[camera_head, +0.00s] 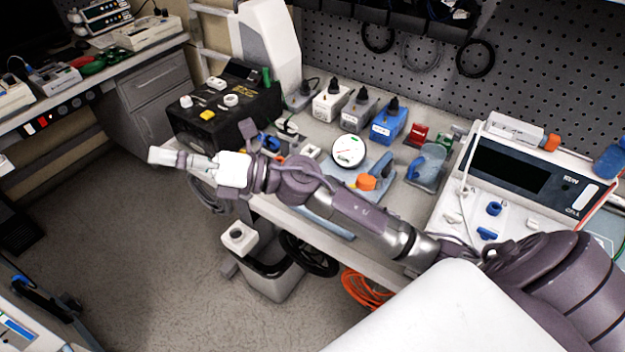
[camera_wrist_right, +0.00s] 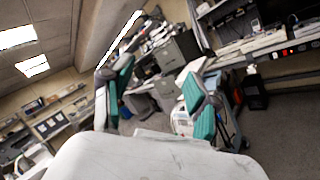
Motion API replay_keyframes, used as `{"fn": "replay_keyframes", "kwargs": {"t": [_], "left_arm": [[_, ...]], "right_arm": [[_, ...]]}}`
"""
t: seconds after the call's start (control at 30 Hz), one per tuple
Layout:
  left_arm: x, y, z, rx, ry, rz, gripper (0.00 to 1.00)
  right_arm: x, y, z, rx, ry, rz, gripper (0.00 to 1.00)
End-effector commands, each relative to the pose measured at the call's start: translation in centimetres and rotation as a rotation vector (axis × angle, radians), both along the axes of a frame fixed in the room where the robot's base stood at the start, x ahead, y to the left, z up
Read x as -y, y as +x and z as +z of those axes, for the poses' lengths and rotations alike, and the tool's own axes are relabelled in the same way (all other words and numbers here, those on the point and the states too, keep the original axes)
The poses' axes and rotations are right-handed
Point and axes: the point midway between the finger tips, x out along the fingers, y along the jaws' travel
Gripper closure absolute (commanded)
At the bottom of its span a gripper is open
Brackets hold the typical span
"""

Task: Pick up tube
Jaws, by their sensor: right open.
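My right arm reaches across the bench front from the right in the head view. My right gripper (camera_head: 165,157) is at its left end, beyond the bench edge and over the floor. In the right wrist view the same gripper (camera_wrist_right: 158,95) has its two green-padded fingers spread, with nothing between them. A thin white tube or cord (camera_head: 465,172) runs down the front of the white pump unit (camera_head: 513,165) at the right; I cannot tell which. It is far from the gripper. My left gripper is not in view.
A black case (camera_head: 225,115) stands at the bench's left end. A round gauge (camera_head: 348,151) and several small boxes, one a blue box (camera_head: 389,124), stand on the bench. Dark coiled hoses (camera_head: 476,58) hang on the pegboard.

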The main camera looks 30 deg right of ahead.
Motion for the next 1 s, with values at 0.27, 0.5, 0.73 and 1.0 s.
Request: {"fn": "replay_keyframes", "kwargs": {"t": [0.27,0.5,0.73,1.0], "left_arm": [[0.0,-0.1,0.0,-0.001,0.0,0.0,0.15],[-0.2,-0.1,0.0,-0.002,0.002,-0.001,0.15],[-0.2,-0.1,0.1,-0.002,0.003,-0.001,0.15],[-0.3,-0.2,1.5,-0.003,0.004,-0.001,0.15]], "right_arm": [[4.1,0.1,-9.2,0.416,-1.06,0.435,0.4],[20.6,1.7,-10.8,0.281,-1.761,0.714,0.4],[27.3,0.9,-9.1,0.118,-1.958,0.816,0.4],[27.4,0.7,-13.7,0.11,-1.96,0.825,0.4]]}}
